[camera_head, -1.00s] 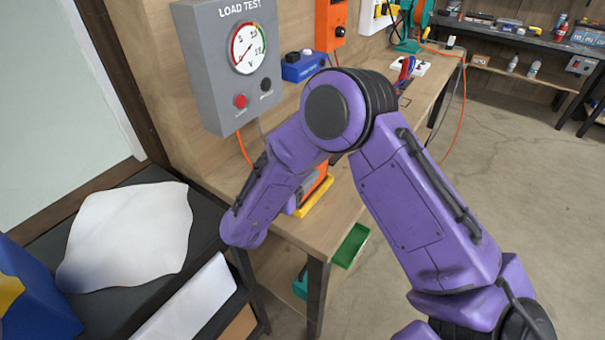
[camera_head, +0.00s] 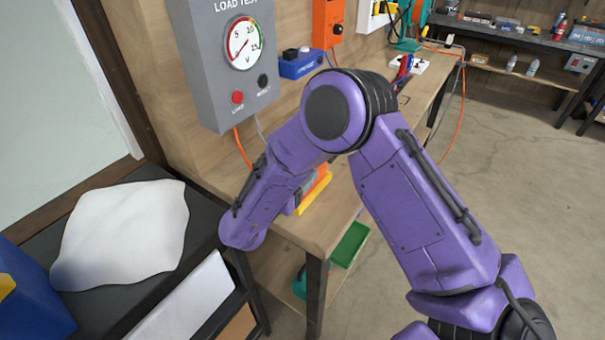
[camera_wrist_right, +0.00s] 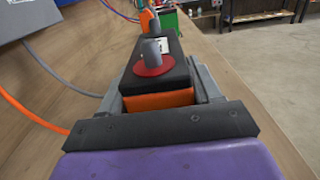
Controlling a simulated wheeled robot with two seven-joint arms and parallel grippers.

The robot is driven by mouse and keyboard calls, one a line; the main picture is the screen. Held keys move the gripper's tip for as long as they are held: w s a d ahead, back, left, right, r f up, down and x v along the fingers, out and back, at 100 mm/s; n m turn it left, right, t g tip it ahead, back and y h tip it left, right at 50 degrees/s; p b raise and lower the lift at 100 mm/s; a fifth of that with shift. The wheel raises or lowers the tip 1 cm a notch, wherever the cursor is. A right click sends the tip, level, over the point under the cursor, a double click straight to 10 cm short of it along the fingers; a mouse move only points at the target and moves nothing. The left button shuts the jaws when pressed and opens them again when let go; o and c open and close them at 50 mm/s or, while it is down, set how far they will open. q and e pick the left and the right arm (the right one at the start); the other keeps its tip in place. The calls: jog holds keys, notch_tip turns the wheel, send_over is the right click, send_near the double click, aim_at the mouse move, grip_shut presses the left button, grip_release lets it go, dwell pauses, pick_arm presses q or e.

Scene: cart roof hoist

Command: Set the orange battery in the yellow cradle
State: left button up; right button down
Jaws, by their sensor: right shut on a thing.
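The orange battery (camera_wrist_right: 158,99) has a black top with two grey posts and a red disc around the nearer post. In the right wrist view my right gripper (camera_wrist_right: 161,85) is shut on it, with a grey finger on each side. In the head view a sliver of the orange battery (camera_head: 321,184) shows past my purple right forearm. A strip of the yellow cradle (camera_head: 314,197) shows just below it at the bench edge. My forearm hides most of both, so I cannot tell whether they touch. My left gripper is out of view.
The grey load tester (camera_head: 220,90) hangs on the wall above the wooden bench (camera_head: 305,232), with orange and grey cables hanging down. A blue box (camera_head: 300,64) stands against the wall. A green bin (camera_head: 350,243) sits below the bench. A white cloth (camera_head: 120,235) lies at left.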

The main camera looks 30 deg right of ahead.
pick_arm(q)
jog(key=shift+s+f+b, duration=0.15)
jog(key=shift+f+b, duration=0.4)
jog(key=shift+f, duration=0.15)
pick_arm(e)
jog(key=shift+s+d+f, duration=0.1)
jog(key=shift+s+f, duration=0.05)
jog(key=shift+f, duration=0.5)
jog(key=shift+c, duration=0.7)
grip_release()
jog(key=shift+s, duration=0.1)
